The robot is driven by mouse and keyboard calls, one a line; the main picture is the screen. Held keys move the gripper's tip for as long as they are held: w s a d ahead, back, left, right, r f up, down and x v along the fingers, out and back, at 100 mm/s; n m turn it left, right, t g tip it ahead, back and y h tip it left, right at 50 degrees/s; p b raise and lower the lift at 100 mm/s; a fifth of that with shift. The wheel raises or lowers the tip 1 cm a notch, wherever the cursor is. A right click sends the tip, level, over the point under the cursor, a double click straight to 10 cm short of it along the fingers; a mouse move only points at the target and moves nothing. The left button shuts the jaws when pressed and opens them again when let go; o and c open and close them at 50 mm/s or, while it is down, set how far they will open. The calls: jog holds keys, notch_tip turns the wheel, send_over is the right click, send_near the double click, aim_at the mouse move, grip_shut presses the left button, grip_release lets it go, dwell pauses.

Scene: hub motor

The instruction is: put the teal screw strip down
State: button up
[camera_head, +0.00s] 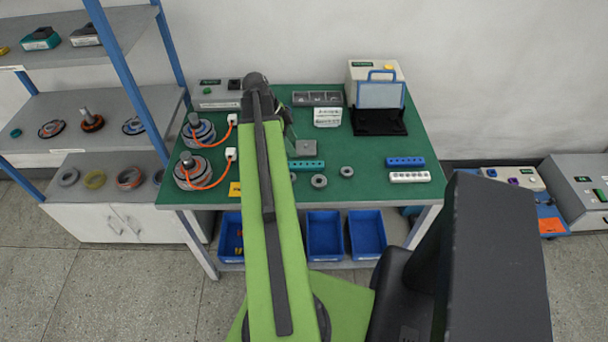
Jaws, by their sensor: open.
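The teal screw strip (306,165) lies flat on the green work table (370,155), just right of my green arm. A small part of my gripper (290,127) shows past the right edge of my arm, above and behind the strip in the picture. The rest of it is hidden by the arm. My gripper is open, and the strip appears apart from it.
Grey rings (319,181) lie close to the strip. A blue strip (405,162) and a white strip (410,177) are at the right. Motors with orange cables (192,172) stand left. A grey block (305,147) is behind the strip. Blue bins (325,236) sit below.

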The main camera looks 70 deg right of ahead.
aim_at(304, 164)
jog(key=b+x, duration=0.2)
jog(key=x, duration=0.2)
jog(key=shift+f+b, duration=0.25)
jog(key=shift+b, duration=0.1)
jog(key=shift+s+f, duration=0.15)
jog(key=b+x, duration=0.5)
jog(key=shift+a+f, duration=0.1)
jog(key=shift+r, duration=0.2)
jog(key=shift+c, duration=0.3)
grip_shut()
